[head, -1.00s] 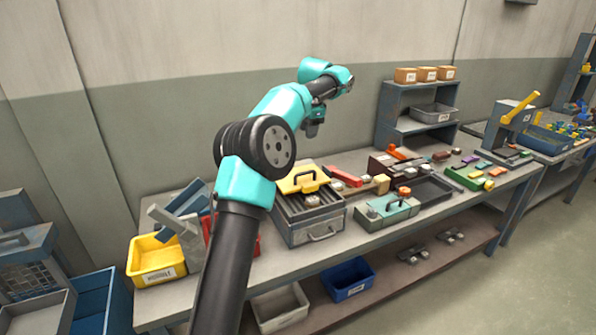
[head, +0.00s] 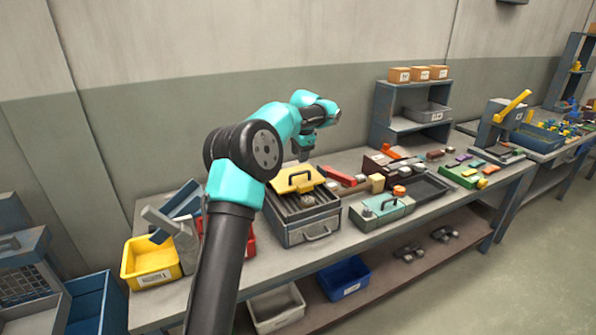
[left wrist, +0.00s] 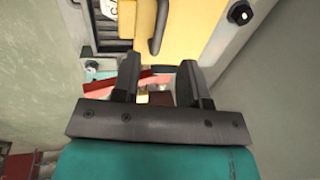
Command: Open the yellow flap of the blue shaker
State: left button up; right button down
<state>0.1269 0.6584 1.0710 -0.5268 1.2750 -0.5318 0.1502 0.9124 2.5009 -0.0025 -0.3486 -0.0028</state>
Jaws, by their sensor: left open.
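The shaker is a grey-blue box (head: 305,229) on the workbench with slots in its top. Its yellow flap (head: 290,180), with a dark handle (head: 299,179), lies over the back part of the top. My left gripper (head: 303,157) points down just above the flap, apart from it as far as I can tell. In the left wrist view, the open, empty jaws (left wrist: 160,62) are beside the yellow flap (left wrist: 195,28), with the dark handle (left wrist: 158,28) above them in the picture. My right gripper is not in view.
A yellow bin (head: 151,261) and a red bin stand left of the box, the red one partly behind my arm. A green-grey case (head: 381,212) and a red-handled tool (head: 338,175) are to its right. A shelf (head: 408,115) stands at the back.

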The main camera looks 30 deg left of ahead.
aim_at(298, 173)
pick_arm(q)
jog(key=f, duration=0.2)
jog(key=a+f, duration=0.1)
jog(key=f, duration=0.4)
jog(key=shift+w+a+f, duration=0.15)
jog(key=shift+w+f, duration=0.15)
jog(key=shift+w, duration=0.05)
grip_shut()
